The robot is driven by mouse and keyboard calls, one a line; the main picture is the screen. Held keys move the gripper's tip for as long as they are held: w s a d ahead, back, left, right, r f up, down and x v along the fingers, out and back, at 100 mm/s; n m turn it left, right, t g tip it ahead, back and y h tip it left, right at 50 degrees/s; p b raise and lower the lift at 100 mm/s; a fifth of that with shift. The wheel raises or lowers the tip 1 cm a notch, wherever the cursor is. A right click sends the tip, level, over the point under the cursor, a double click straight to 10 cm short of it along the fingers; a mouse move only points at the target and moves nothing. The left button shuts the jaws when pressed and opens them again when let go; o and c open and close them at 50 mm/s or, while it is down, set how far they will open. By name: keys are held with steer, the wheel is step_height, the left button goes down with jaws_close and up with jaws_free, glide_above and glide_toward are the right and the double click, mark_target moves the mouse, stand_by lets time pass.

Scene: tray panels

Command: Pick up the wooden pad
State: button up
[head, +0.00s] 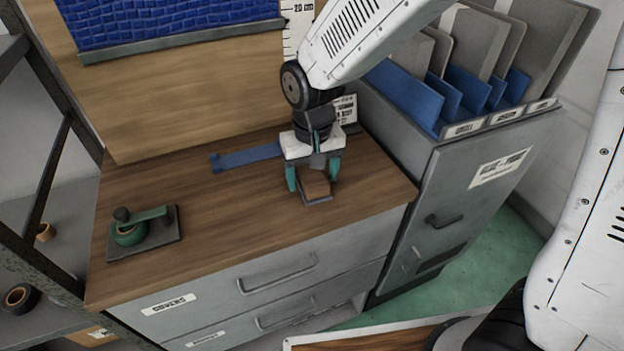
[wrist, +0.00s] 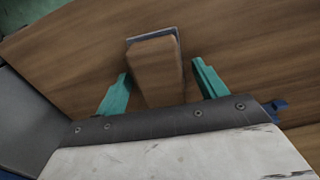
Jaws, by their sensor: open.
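The wooden pad (head: 315,184) is a small brown block on a thin grey plate (head: 318,201) near the front right of the wooden cabinet top. My gripper (head: 313,184) points down over it, with teal fingers. In the wrist view the pad (wrist: 157,72) lies between the two open fingers of my gripper (wrist: 160,84), with a gap on each side. The far edge of the grey plate (wrist: 168,33) shows beyond the pad. The near end of the pad is hidden by the gripper body.
A green tape dispenser (head: 130,232) stands at the left of the cabinet top (head: 215,215). A flat blue strip (head: 248,157) lies behind my gripper. A grey file cabinet (head: 455,190) with upright folders stands at the right. The middle of the top is clear.

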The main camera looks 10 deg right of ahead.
mark_target(313, 174)
steer(key=c, duration=1.1)
steer(key=shift+r, duration=0.15)
steer(key=shift+r, duration=0.65)
step_height(313, 174, up, 2)
steer(key=shift+s+r, duration=0.1)
steer(key=shift+r, duration=0.05)
steer(key=s+d, duration=0.3)
steer(key=s, duration=0.4)
steer(key=s+d+r, duration=0.1)
steer(key=s+d, duration=0.2)
steer(key=s, duration=0.4)
steer(key=shift+s, duration=0.3)
steer(key=shift+r, duration=0.1)
steer(key=shift+o, duration=0.7)
